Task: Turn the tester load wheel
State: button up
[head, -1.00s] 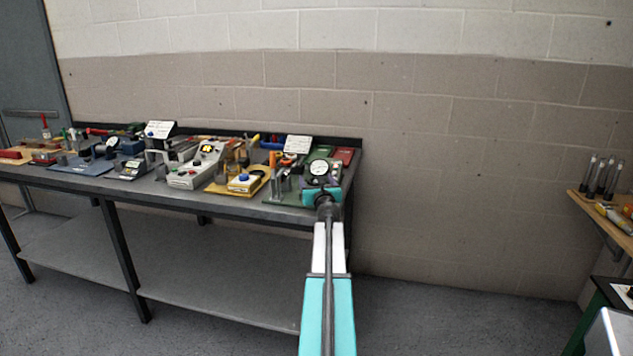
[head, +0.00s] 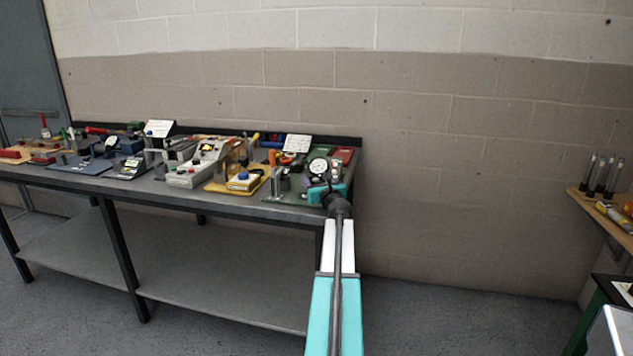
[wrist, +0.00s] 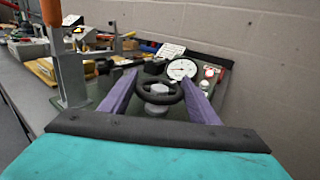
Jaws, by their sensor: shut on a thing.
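The tester load wheel (wrist: 160,103) is a black handwheel with a grey hub, in the middle of the wrist view. My gripper (wrist: 160,93) has its two purple fingers on the left and right of the wheel's rim, shut on it. A round white dial gauge (wrist: 181,69) stands just behind the wheel; it also shows in the head view (head: 318,166). In the head view my gripper (head: 329,190) is at the right end of the bench, and my arm hides the wheel there.
The dark bench (head: 230,208) holds several tools and devices to the left. A grey post with an orange top (wrist: 68,75) stands close to the left of my gripper. A yellow tray (head: 222,187) lies left of the tester. A wall is behind.

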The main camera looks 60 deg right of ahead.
jog(key=shift+d+n+t+y+b, duration=0.1)
jog(key=shift+n+t+y+b, duration=0.25)
jog(key=shift+n+t+y, duration=0.55)
jog(key=shift+y, duration=0.4)
jog(key=o, duration=1.1)
jog(key=shift+c, duration=0.2)
jog(key=shift+s+a, duration=0.1)
jog(key=shift+a, duration=0.1)
jog(key=shift+b+v, duration=0.6)
jog(key=shift+v, duration=6.15)
